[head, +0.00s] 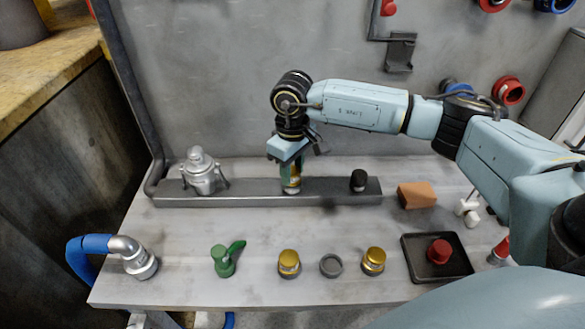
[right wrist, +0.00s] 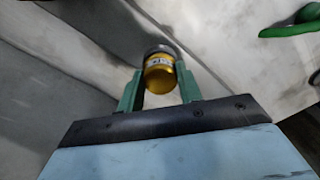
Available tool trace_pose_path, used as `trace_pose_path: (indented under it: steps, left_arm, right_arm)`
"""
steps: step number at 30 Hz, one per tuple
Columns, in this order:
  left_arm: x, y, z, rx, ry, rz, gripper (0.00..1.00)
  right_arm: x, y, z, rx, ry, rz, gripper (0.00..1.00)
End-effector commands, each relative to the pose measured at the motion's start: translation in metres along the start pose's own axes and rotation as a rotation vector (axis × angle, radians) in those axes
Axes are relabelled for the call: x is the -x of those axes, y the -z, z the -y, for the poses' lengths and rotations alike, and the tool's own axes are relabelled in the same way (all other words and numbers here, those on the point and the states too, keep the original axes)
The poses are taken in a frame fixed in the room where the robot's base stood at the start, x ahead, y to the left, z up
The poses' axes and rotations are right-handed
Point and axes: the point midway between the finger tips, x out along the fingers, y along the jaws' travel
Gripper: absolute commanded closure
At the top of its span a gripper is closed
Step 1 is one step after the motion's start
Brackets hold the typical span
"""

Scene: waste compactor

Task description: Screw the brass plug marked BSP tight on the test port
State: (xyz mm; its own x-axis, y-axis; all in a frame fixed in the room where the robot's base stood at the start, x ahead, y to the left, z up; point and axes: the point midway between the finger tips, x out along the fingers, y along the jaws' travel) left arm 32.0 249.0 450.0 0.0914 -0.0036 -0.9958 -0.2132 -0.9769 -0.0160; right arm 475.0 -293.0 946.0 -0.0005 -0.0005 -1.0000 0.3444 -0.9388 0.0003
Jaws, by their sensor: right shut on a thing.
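My right gripper (head: 290,176) points down over the long grey metal block at the back of the table. It is shut on a brass plug (right wrist: 159,78), which sits between its green fingers (right wrist: 158,88) in the right wrist view. The plug has a pale label, too small to read. A dark grey round rim (right wrist: 160,50) shows at the plug's far end. The test port is mostly hidden by the gripper and plug, and I cannot tell how far the plug is seated. My left gripper is out of view.
The metal block (head: 225,199) bears a silver fitting (head: 202,174) and a black cap (head: 358,180). In front lie a green valve (head: 223,262), two brass pieces (head: 289,264) (head: 373,261), a grey ring (head: 331,265) and a black tray (head: 418,267) with a red cap (head: 439,251).

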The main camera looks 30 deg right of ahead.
Motion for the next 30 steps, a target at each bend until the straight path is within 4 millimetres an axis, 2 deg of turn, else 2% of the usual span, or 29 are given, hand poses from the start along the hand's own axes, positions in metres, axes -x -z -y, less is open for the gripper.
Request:
trace_pose_path:
  steps: [1, 3, 6, 15, 18, 30]
  left_arm:
    - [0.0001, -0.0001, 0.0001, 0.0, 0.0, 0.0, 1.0]
    - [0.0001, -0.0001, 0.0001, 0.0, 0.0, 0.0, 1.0]
    - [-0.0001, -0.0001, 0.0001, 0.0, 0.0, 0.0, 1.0]
    - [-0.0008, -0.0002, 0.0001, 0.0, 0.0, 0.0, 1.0]
    - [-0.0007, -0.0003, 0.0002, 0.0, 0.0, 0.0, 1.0]
    - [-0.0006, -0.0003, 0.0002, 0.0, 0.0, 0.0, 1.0]
  right_arm:
    - [0.0005, 0.0002, 0.0, 0.0, 0.0, -0.001, 0.82]
    - [0.0005, 0.0002, 0.0, 0.0, 0.0, -0.001, 0.89]
    - [0.0004, 0.0002, 0.0001, -0.029, 0.0, -0.001, 0.89]
    - [0.0003, 0.0005, 0.0008, -0.379, 0.0, -0.001, 0.89]
    - [0.0003, 0.0005, 0.0008, -0.439, 0.0, -0.001, 0.89]
    - [0.0003, 0.0006, 0.001, -0.505, 0.001, -0.001, 0.89]
